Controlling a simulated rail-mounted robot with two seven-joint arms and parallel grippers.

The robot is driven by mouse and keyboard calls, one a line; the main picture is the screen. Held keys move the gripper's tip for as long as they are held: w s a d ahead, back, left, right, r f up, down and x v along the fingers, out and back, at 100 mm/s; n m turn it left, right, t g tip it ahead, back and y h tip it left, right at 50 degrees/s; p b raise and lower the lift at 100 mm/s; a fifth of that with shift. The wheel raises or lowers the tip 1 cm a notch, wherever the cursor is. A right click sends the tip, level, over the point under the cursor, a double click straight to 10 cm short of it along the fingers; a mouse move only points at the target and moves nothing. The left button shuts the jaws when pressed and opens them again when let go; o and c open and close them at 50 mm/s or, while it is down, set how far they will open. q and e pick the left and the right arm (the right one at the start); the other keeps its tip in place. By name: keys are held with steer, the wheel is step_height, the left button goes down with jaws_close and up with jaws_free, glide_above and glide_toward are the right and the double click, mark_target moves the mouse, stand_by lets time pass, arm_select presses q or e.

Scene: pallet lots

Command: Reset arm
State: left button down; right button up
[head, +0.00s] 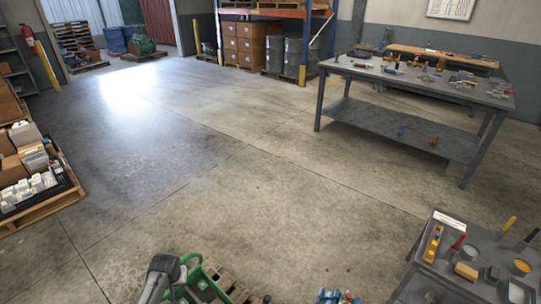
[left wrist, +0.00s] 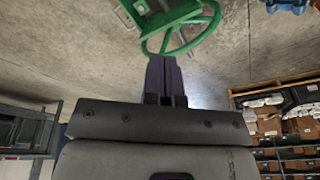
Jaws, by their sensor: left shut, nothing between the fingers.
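My left gripper (left wrist: 163,60) is shut and empty in the left wrist view, its two dark fingers pressed together. A green wheel-like part with spokes (left wrist: 215,17) shows just beyond the fingertips; I cannot tell whether they touch it. In the head view a green frame (head: 193,272) is at the bottom edge, beside a dark grey rounded part that looks like my left arm. The fingertips cannot be made out there. My right gripper is in neither view.
A grey workbench with tools (head: 395,128) stands at the right. A smaller grey table (head: 400,291) with tools is at bottom right. A loaded pallet (head: 38,211) is at the left edge. A shelf rack (head: 270,13) stands at the back. The middle floor is clear.

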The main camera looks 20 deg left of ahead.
arm_select(q)
steer(key=w+d+r+m+t, duration=0.2)
steer(key=w+d+r+m, duration=0.15)
steer(key=r, duration=0.55)
steer(key=s+d+r+m+t+p, duration=0.2)
steer(key=s+d+r+m+t, duration=0.15)
steer(key=s+d+r, duration=0.9)
steer(key=s+d+r+h+p, duration=0.1)
steer(key=s+d+r+p, duration=0.1)
steer(key=s+d, duration=0.6)
steer(key=s+d+f+g+p, duration=0.1)
steer(key=s+f+g, duration=0.15)
steer(key=s, duration=0.45)
steer(key=s+d+f+g+p, duration=0.1)
steer(key=s+f, duration=0.3)
steer(key=s, duration=0.4)
step_height(320, 180, up, 38)
steer(key=p, duration=3.7)
steer(key=shift+w+a+h, duration=0.25)
steer(key=shift+w+h, duration=0.15)
steer(key=shift+w, duration=0.05)
